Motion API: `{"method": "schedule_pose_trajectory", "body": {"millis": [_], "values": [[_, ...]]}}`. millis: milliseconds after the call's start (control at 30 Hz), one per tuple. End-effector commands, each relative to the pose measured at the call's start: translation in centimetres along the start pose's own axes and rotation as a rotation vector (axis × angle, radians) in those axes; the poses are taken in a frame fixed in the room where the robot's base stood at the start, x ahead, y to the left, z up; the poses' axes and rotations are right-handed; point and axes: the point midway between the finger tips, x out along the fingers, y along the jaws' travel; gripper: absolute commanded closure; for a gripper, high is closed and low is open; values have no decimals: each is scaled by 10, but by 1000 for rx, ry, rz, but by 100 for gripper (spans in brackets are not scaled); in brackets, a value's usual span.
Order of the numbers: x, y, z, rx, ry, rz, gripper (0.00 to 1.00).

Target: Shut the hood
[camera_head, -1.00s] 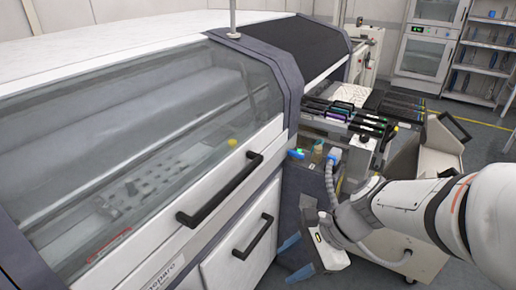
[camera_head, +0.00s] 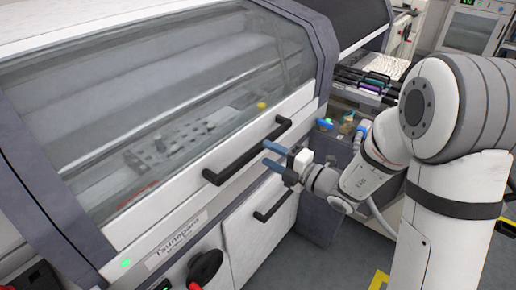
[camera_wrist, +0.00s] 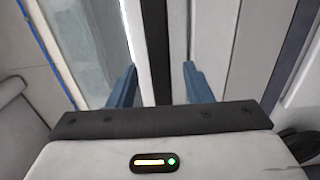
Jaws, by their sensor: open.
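The hood (camera_head: 160,120) is a large glazed cover with a dark frame on the white machine. It appears down, with its white lower edge above the cabinet front; I cannot tell whether a small gap remains. Its black bar handle (camera_head: 247,152) slants across that edge. My gripper (camera_head: 268,155) is open, its blue fingers pointing left towards the handle's right part. Nothing is gripped. Contact with the handle cannot be told.
A lower panel with a second black handle (camera_head: 273,203) lies below the hood. A dark red-based knob (camera_head: 205,268) is on the front at lower left. Feeders (camera_head: 368,80) stand behind my arm at the right. The floor in front is clear.

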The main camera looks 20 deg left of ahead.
Motion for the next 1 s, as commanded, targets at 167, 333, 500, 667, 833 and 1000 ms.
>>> {"method": "schedule_pose_trajectory", "body": {"millis": [167,333,500,667,833,1000], "values": [[29,0,-1,-2,4,-1,55],[44,1,-1,-3,3,0,55],[47,0,-1,-3,2,-1,55],[47,0,-1,-4,2,-1,56],[47,0,-1,-4,3,-1,70],[47,0,-1,-4,3,-1,84]]}}
